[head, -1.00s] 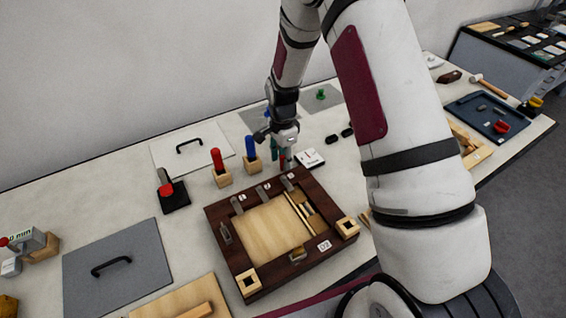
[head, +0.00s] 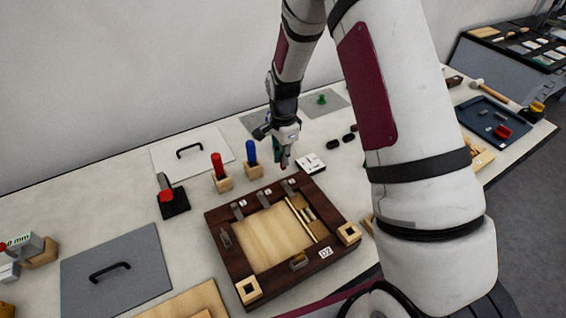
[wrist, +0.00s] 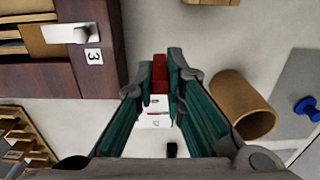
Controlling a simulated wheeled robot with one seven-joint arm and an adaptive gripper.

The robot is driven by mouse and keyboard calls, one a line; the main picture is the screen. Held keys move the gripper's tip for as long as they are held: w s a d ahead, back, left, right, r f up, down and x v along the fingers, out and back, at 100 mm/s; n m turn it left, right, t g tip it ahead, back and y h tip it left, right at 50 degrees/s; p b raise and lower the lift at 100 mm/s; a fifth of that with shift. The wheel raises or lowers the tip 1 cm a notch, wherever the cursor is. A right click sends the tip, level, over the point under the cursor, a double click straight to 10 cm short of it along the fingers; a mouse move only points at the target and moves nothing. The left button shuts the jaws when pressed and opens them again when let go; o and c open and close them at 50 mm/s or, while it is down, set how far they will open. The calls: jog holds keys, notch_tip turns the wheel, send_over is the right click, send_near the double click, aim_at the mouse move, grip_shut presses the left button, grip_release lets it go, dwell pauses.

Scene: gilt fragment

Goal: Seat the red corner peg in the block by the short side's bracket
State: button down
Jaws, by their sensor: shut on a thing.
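My gripper (wrist: 160,92) is shut on a small red piece (wrist: 159,71), held between the teal fingertips; it looks like the red corner peg. In the head view my gripper (head: 283,160) hangs above the table just behind the dark wooden frame (head: 226,255). Two pale corner blocks with square holes sit on the frame: one at the near left corner (head: 249,290), one at the right corner (head: 349,233). Metal brackets line the frame's sides, including one on the left side (head: 225,236). The peg's lower end is not clear to see.
A red peg (head: 217,163) and a blue peg (head: 251,150) stand in wooden holders left of my gripper. A white card (head: 312,164) lies beside it. A tan cylinder (wrist: 242,104) shows in the wrist view. My arm hides part of the table at the right.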

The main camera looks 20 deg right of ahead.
notch_tip(320, 180, up, 7)
jog(key=shift+r+b, duration=0.1)
jog(key=shift+b, duration=0.35)
jog(key=n, duration=0.3)
jog(key=f+n, duration=0.1)
jog(key=n, duration=0.1)
jog(key=shift+w, duration=0.3)
jog(key=shift+w+f+n, duration=0.15)
jog(key=shift+f+n, duration=0.15)
jog(key=shift+n, duration=1.5)
jog(key=shift+w+f+n, duration=0.2)
jog(key=shift+f+n, duration=0.1)
jog(key=shift+n, duration=1.5)
jog(key=shift+w+f+n, duration=0.15)
jog(key=shift+f+n, duration=0.15)
jog(key=shift+n, duration=1.5)
